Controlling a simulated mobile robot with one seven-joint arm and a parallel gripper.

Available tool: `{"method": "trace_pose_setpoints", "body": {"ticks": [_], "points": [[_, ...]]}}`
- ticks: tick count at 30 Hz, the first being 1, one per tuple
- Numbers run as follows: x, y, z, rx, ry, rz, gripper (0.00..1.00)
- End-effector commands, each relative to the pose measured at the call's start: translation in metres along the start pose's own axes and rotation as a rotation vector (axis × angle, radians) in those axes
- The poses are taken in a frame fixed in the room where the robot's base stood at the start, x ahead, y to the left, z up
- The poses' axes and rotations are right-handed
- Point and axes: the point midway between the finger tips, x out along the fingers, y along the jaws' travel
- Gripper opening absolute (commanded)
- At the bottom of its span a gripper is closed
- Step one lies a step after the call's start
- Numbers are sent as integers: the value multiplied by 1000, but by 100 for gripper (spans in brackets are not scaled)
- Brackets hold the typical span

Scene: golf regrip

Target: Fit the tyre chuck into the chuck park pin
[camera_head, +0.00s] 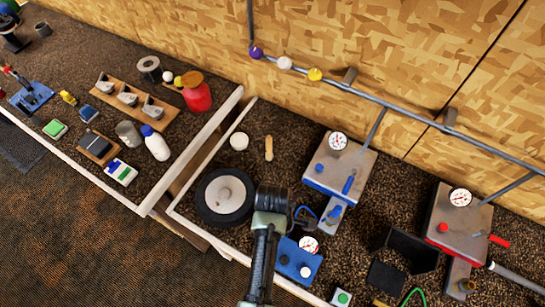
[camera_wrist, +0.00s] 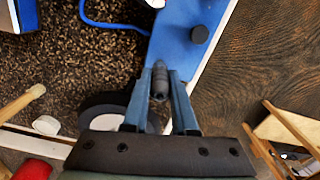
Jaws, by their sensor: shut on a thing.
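My gripper (camera_wrist: 160,78) is shut on the tyre chuck (camera_wrist: 160,84), a small dark grey ribbed cylinder standing between the two blue-grey fingers in the wrist view. A blue panel (camera_wrist: 172,50) lies just beyond the fingertips and carries a dark round knob (camera_wrist: 200,34). In the head view, the blue panel (camera_head: 290,247) bears a white dial gauge (camera_head: 309,245) and small knobs, right of my wrist (camera_head: 271,198). My wrist hides the fingers and chuck there. I cannot single out the chuck park pin, or tell whether the chuck touches anything.
A wheel with a dark tyre (camera_head: 209,207) lies left of my wrist. A blue hose (camera_wrist: 110,23) loops beside the panel. Grey gauge boxes (camera_head: 325,170) stand behind on the gritty bench. A white cap (camera_head: 239,141) and a wooden stick (camera_head: 268,148) lie behind the wheel.

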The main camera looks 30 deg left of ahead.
Motion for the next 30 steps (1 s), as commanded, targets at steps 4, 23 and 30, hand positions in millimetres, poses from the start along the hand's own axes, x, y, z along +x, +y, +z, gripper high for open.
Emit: {"method": "trace_pose_setpoints", "body": {"ticks": [4, 23, 30], "points": [[0, 0, 0, 0, 0, 0, 0], [1, 0, 0, 0, 0, 0, 0], [6, 0, 0, 0, 0, 0, 0]]}}
